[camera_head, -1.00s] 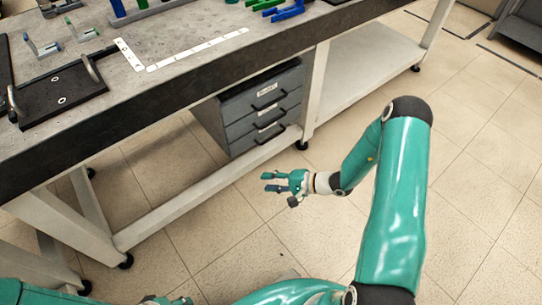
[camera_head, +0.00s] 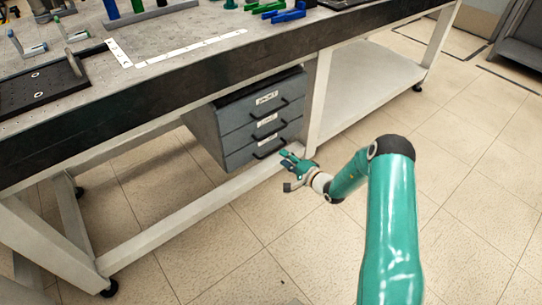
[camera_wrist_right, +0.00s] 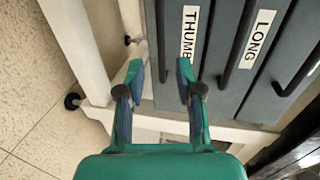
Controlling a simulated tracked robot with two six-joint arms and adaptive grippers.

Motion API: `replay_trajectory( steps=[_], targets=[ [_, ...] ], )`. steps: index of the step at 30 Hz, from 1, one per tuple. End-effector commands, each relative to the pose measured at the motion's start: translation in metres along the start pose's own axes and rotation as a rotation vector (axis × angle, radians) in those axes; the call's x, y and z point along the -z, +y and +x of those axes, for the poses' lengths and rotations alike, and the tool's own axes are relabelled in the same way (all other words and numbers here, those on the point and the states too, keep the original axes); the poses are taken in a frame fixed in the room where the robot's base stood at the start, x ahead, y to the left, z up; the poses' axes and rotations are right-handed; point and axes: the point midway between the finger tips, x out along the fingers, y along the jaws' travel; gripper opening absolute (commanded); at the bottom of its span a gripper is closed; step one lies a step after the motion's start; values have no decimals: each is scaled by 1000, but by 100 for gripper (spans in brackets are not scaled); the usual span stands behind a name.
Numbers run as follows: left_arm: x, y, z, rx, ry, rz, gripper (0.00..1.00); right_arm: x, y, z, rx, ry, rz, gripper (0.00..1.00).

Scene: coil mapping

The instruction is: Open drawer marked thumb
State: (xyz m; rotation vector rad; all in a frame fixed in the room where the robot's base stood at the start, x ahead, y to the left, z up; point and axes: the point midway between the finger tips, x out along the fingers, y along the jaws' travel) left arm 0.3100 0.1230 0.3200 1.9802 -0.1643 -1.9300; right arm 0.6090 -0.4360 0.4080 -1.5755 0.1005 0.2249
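The grey drawer unit (camera_head: 212,135) hangs under the bench with three stacked drawers, all closed. In the right wrist view the drawer marked THUMB (camera_wrist_right: 207,65) is at the left of the row; it is the bottom drawer (camera_head: 238,159) in the head view. Its dark bar handle (camera_wrist_right: 160,35) runs lengthwise ahead of the gap between my fingers. My right gripper (camera_head: 287,164) is open and empty, just in front of the bottom drawer; in the right wrist view its fingers (camera_wrist_right: 160,75) point at the handle. Contact cannot be told. My left gripper is out of view.
The drawer marked LONG (camera_wrist_right: 260,40) lies beside THUMB, with its own dark handle. A pale bench leg (camera_head: 319,100) and low crossbar (camera_head: 190,210) stand close to the drawers. The bench top (camera_head: 180,45) overhangs. The floor in front is clear.

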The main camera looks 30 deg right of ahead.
Motion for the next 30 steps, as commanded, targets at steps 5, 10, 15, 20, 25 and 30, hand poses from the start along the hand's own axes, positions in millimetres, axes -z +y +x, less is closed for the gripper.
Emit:
replay_trajectory(
  steps=[5, 10, 15, 20, 25, 30],
  targets=[
    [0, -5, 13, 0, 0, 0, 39, -1, 2, 38, 3, -1, -2, 36],
    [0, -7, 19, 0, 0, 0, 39, 0, 2, 60, 1, 0, 0, 36],
    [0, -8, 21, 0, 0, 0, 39, 0, 0, 69, 1, 0, 1, 36],
    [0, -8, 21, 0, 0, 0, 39, 0, 0, 70, 0, 1, 2, 36],
    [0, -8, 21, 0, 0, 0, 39, 0, 0, 70, 0, 1, 2, 27],
    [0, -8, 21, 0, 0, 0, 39, 1, 0, 70, 0, 1, 2, 0]
  ],
)
